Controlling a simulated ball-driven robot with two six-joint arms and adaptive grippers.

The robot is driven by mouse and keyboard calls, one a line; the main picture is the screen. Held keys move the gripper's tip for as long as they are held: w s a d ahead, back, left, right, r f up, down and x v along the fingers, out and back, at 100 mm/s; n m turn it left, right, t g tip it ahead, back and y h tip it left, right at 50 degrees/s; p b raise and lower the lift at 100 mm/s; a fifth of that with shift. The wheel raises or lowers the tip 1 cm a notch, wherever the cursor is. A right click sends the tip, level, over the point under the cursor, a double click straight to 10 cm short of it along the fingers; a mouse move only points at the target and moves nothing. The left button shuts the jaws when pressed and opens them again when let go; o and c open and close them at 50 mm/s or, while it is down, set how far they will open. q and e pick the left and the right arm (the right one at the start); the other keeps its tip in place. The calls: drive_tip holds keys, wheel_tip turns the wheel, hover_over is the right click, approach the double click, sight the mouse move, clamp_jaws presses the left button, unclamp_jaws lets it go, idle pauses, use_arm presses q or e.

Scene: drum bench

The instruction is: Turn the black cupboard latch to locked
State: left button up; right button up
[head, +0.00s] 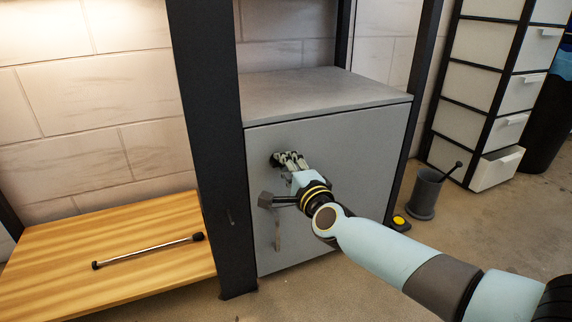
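The grey cupboard (350,190) stands in the middle of the head view with its door facing me. A small dark piece at the gripper's fingertips appears to be the black latch (274,159). It is mostly hidden, so I cannot tell which way it points. A slim vertical handle (277,236) shows lower on the door. My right gripper (287,160) reaches in from the lower right, with its fingers against or just in front of the door at the latch. I cannot tell whether the fingers hold it. My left gripper is not in view.
A dark upright post (207,130) stands just left of the cupboard. A wooden bench top (130,225) at left carries a thin rod (150,250). At right are a grey cup (425,194), a yellow-topped button (400,222) and a drawer unit with an open bottom drawer (496,169).

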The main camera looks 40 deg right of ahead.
drive_tip(key=o, duration=0.3)
drive_tip(key=shift+s, duration=0.1)
drive_tip(key=v, duration=1.1)
drive_tip(key=shift+s+a, duration=0.2)
drive_tip(key=shift+s, duration=0.2)
drive_tip(key=shift+f, duration=0.15)
